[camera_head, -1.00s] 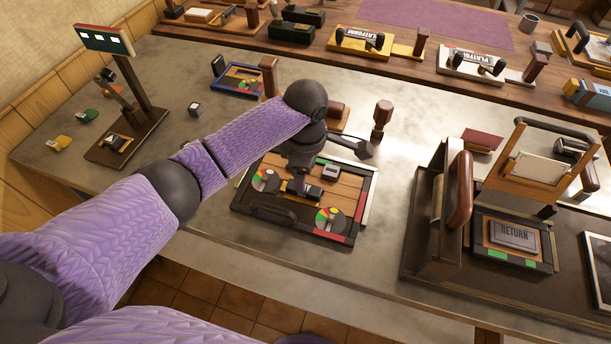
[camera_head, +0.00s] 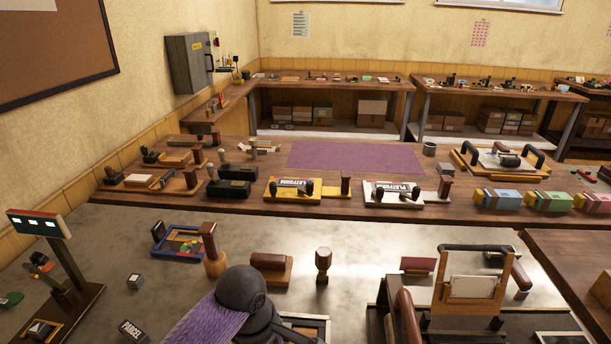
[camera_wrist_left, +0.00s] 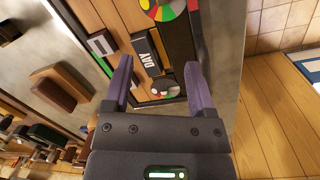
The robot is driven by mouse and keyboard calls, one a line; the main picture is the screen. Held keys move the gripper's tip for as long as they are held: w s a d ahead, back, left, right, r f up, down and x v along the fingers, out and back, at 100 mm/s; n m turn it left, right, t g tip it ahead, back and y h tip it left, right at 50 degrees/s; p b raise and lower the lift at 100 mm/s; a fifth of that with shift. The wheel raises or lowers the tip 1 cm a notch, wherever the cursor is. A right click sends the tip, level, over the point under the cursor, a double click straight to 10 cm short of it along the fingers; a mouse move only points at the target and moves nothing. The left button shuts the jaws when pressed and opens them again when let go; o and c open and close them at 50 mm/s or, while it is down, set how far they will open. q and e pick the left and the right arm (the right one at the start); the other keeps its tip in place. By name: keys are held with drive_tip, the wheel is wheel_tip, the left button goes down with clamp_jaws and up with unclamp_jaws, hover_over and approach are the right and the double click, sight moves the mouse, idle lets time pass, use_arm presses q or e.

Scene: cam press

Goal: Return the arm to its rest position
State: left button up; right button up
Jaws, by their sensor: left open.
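My left arm's dark joint and purple sleeve (camera_head: 205,322) show at the bottom of the head view, over the metal bench; its fingers are out of that view. In the left wrist view my left gripper (camera_wrist_left: 161,85) is open, with nothing between its fingertips. Beyond the fingers lies a wooden tray with a dark edge (camera_wrist_left: 181,35), holding a block marked DAY (camera_wrist_left: 147,50) and coloured dials (camera_wrist_left: 165,10). The fingers overlap the tray in the picture; I cannot tell the gap. My right gripper is not in view.
Near the arm stand a brown-handled stamp block (camera_head: 270,268), an upright wooden stamp (camera_head: 323,265) and a block marked PARCEL (camera_head: 132,332). A press with a wooden frame (camera_head: 475,282) stands at right. A signal post (camera_head: 62,262) stands at left. Another bench lies behind.

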use_arm(q)
drive_tip(key=s+f+m, duration=0.1)
drive_tip(key=s+m, duration=0.1)
drive_tip(key=s, duration=0.1)
drive_tip(key=s+f+m+t, duration=0.1)
drive_tip(key=s+m, duration=0.1)
drive_tip(key=m, duration=0.1)
drive_tip(key=s+f+m+h, duration=0.1)
drive_tip(key=s+m, duration=0.1)
drive_tip(key=s, duration=0.1)
drive_tip(key=shift+s+d+f, duration=0.25)
drive_tip(key=shift+s+f, duration=0.05)
drive_tip(key=shift+s, duration=0.05)
drive_tip(key=s+a+m+t+y, duration=0.2)
drive_tip(key=s+a+m, duration=0.4)
drive_tip(key=s, duration=0.2)
drive_tip(key=s+a+f+m+g+b, duration=0.1)
drive_tip(key=s+f+g+b, duration=0.2)
drive_tip(key=f, duration=1.7)
drive_tip(key=s+a+f+b, duration=0.1)
drive_tip(key=s+a+f, duration=0.2)
drive_tip(key=s+f, duration=0.9)
drive_tip(key=shift+s+f+m+b, duration=0.3)
drive_tip(key=shift+s+m+b, duration=0.1)
drive_tip(key=shift+s, duration=0.65)
